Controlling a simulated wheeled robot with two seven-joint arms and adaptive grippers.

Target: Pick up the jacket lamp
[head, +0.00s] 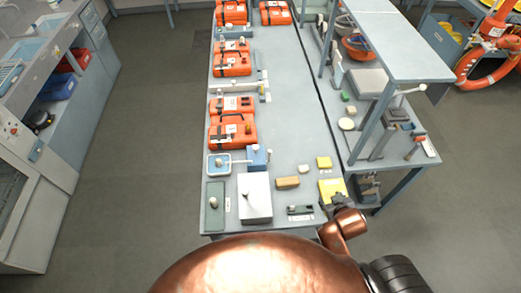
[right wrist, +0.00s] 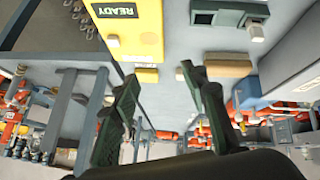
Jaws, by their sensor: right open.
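No label marks the jacket lamp, and I cannot tell for sure which small piece it is. A small pale piece (right wrist: 257,32) sits at the end of a dark green holder (right wrist: 230,14) in the right wrist view; the holder (head: 299,210) lies near the table's front edge in the head view. Another small pale block (right wrist: 113,42) is at the edge of the yellow READY plate (right wrist: 138,22). My right gripper (head: 338,200) is at the front right table corner, by the yellow plate (head: 330,187). Its two fingers (right wrist: 167,110) are apart with nothing between them. My left gripper is out of view.
A white box (head: 255,200) with a knob, a tan block (head: 288,182) and a yellow block (head: 324,162) stand nearby. A green tray (head: 214,217) is at left. Orange cases (head: 232,133) line the table. A shelved bench (head: 405,160) stands close on the right.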

